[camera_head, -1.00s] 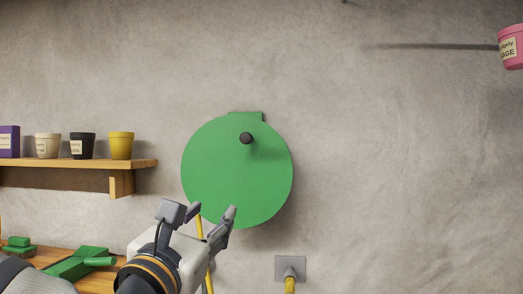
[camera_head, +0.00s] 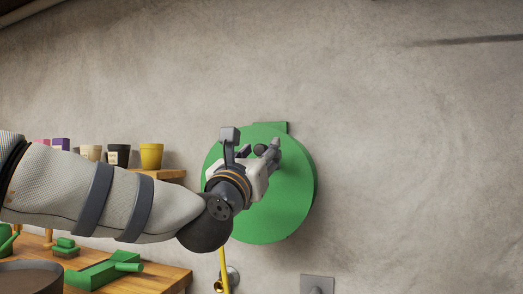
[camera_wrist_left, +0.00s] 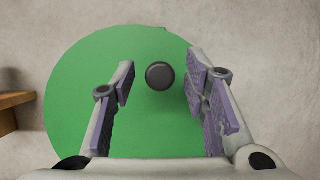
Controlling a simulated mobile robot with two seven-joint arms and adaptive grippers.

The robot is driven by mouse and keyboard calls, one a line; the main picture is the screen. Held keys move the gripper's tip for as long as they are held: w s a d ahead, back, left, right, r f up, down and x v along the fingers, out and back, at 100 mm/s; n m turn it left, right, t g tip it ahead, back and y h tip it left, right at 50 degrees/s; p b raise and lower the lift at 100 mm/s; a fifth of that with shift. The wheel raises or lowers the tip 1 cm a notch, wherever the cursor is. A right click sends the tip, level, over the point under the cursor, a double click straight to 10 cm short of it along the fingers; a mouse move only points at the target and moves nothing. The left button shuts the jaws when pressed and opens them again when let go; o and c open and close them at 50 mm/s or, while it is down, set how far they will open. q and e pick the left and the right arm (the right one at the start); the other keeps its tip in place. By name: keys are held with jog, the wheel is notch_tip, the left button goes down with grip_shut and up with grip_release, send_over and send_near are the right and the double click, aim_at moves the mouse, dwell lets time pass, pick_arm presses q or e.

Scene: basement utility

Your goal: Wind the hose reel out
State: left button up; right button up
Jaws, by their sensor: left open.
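The green hose reel (camera_head: 290,200) is a round disc on the wall, partly covered by my left arm in the head view. Its black crank knob (camera_wrist_left: 160,76) sticks out near the top of the disc, and in the head view the knob (camera_head: 261,150) shows between the fingers. My left gripper (camera_head: 259,150) is open in front of the reel. In the left wrist view the knob lies between the two spread fingers, apart from both. A yellow hose (camera_head: 224,268) hangs below the reel. My right gripper is not in view.
A wooden shelf with a yellow pot (camera_head: 151,156) and a black pot (camera_head: 118,155) is left of the reel. A workbench (camera_head: 165,279) with green tools stands below it. A grey wall plate (camera_head: 317,284) is at lower right. The wall right of the reel is clear.

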pick_arm(q)
jog(key=shift+w+d+r, duration=0.2)
jog(key=shift+w, duration=0.4)
jog(key=shift+c, duration=0.5)
grip_shut()
